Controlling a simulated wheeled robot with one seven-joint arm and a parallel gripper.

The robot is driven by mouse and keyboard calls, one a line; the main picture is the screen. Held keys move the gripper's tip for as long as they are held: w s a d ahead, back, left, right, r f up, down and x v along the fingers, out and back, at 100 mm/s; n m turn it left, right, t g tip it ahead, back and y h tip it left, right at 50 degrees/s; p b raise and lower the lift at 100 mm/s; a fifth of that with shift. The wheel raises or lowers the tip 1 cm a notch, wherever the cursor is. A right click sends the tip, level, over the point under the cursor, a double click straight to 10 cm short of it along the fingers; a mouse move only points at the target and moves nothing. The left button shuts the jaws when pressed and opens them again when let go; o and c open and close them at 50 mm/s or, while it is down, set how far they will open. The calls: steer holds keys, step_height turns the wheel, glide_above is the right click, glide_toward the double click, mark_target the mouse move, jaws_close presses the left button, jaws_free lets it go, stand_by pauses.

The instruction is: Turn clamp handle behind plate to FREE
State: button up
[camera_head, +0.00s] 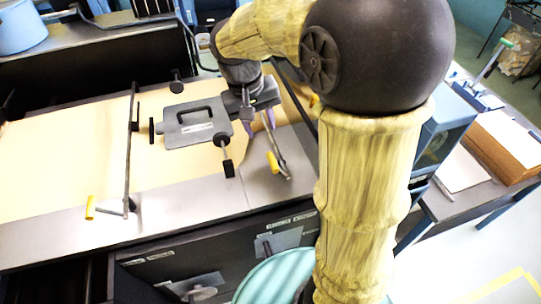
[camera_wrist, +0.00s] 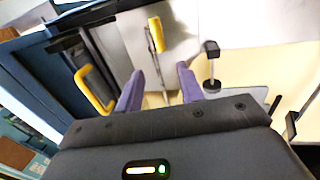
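A lever with a yellow grip (camera_head: 272,162) stands on the metal bench edge, just right of the grey plate (camera_head: 185,130). My gripper (camera_head: 262,120) hangs right of the plate. In the wrist view its purple fingers (camera_wrist: 160,78) are spread with nothing held between them. A second yellow-gripped lever (camera_head: 90,207) is at the left. No FREE marking is readable.
Black knobs on rods (camera_head: 227,165) stand around the plate; one knob (camera_wrist: 211,48) is close right of my fingers. A yellow loop handle (camera_wrist: 95,90) is on a dark face at left. A blue-grey box (camera_head: 445,130) stands right of my arm.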

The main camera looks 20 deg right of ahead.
mark_target(270, 155)
steer(key=d+f, duration=0.1)
steer(key=f, duration=0.3)
steer(key=f+p, duration=0.1)
steer(key=f, duration=0.3)
steer(key=d+f, duration=0.1)
steer(key=f, duration=0.4)
steer(key=shift+d, duration=0.3)
jaws_close()
